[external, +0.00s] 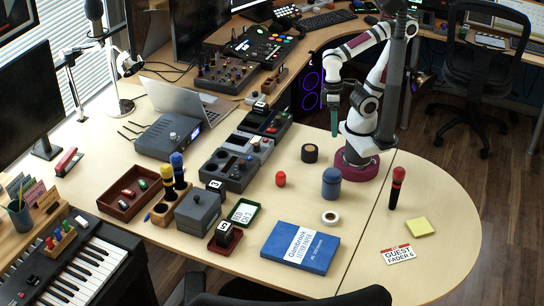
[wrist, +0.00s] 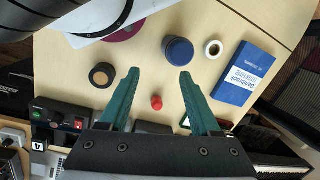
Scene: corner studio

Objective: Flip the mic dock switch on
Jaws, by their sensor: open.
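My gripper (external: 334,125) hangs high above the table beside my arm's base. In the wrist view its two green fingers (wrist: 159,75) are spread wide with nothing between them. No box has a readable mic dock label. A wooden mic holder (external: 163,213) at the left of the table holds a yellow-topped mic (external: 167,178) and a blue-topped mic (external: 178,163). A row of dark and grey control boxes stands at the table's middle. One dark box (external: 265,121) has green and red controls and also shows in the wrist view (wrist: 55,122). Switch positions are too small to tell.
A laptop (external: 190,100) and antenna box (external: 168,138) stand behind.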

